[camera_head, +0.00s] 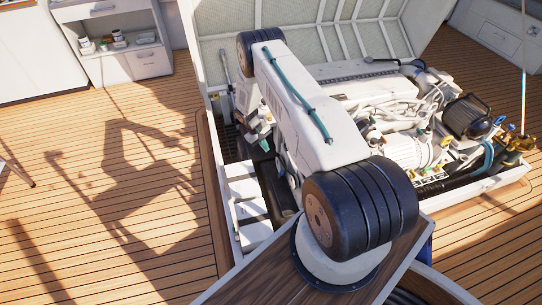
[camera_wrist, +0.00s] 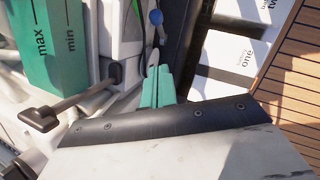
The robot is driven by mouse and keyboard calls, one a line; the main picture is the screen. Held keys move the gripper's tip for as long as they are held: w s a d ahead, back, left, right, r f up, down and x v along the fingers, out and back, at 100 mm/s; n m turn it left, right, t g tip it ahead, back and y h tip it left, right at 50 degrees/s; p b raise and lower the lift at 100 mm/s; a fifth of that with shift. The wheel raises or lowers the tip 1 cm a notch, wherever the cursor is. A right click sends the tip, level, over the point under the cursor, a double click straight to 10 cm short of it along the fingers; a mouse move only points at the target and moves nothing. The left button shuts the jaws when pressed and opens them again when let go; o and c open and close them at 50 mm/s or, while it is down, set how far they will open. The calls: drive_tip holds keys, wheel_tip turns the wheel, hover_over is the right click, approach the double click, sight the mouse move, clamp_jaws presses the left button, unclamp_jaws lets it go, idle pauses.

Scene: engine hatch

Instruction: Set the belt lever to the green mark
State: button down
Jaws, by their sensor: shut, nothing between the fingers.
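My gripper (camera_wrist: 158,88) has teal fingers pressed together, with nothing between them, in the wrist view. In the head view my gripper (camera_head: 264,143) is low inside the left part of the engine hatch, partly hidden by my arm. A lever (camera_wrist: 75,101) with a dark block handle runs from a black pivot on a white housing, to the left of my fingers and apart from them. I cannot tell for certain that it is the belt lever. I cannot make out a green mark for it. In the head view the lever is hidden behind my arm.
A green tank (camera_wrist: 57,45) marked max and min stands beside the lever. A blue knob (camera_wrist: 156,17) is beyond my fingertips. White labelled boxes (camera_wrist: 232,68) lie to the right. The engine (camera_head: 400,105) fills the hatch's right side; open deck (camera_head: 90,200) lies left.

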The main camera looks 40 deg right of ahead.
approach(281, 174)
drive_tip(key=w+d+f, duration=0.2)
drive_tip(key=w+f, duration=0.2)
drive_tip(key=shift+s+d+f, duration=0.1)
drive_tip(key=shift+s+f, duration=0.45)
drive_tip(key=shift+s, duration=0.4)
drive_tip(key=shift+s+d+f, duration=0.1)
drive_tip(key=shift+s+f, duration=0.5)
drive_tip(key=shift+s, duration=0.35)
drive_tip(key=shift+s+a+f, duration=0.2)
drive_tip(key=shift+s+a, duration=0.1)
drive_tip(key=shift+s, duration=0.3)
drive_tip(key=shift+s+a+f, duration=0.2)
drive_tip(key=shift+s+a, duration=0.1)
drive_tip(key=shift+s, duration=0.35)
